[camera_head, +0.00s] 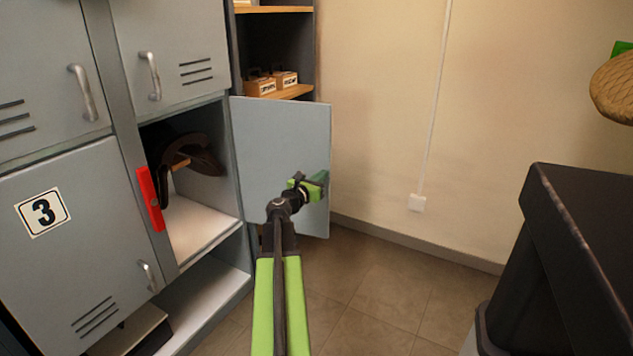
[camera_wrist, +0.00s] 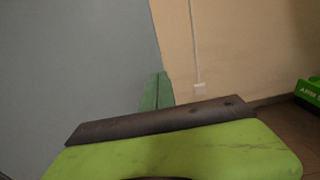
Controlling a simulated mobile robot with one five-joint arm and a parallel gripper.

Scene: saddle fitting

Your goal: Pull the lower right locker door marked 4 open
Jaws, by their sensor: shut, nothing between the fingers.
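The lower right locker door (camera_head: 265,150) stands wide open, swung out to the right, with its plain inner face showing; no number 4 can be seen on it. Its locker compartment (camera_head: 200,232) is open, with a dark brown saddle-like item (camera_head: 200,160) inside. My gripper (camera_head: 318,185) is at the door's free right edge, in front of the inner face; I cannot tell whether it touches. It is shut with nothing in it. In the wrist view the door (camera_wrist: 70,70) fills the left side, and the green fingertips (camera_wrist: 157,92) are together near its edge.
A closed door marked 3 (camera_head: 70,230) is at left. A red piece (camera_head: 149,198) is on the locker frame beside the opening. Shelves with small boxes (camera_head: 272,84) stand behind the door. A dark cabinet (camera_head: 585,250) stands at right. The floor between is clear.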

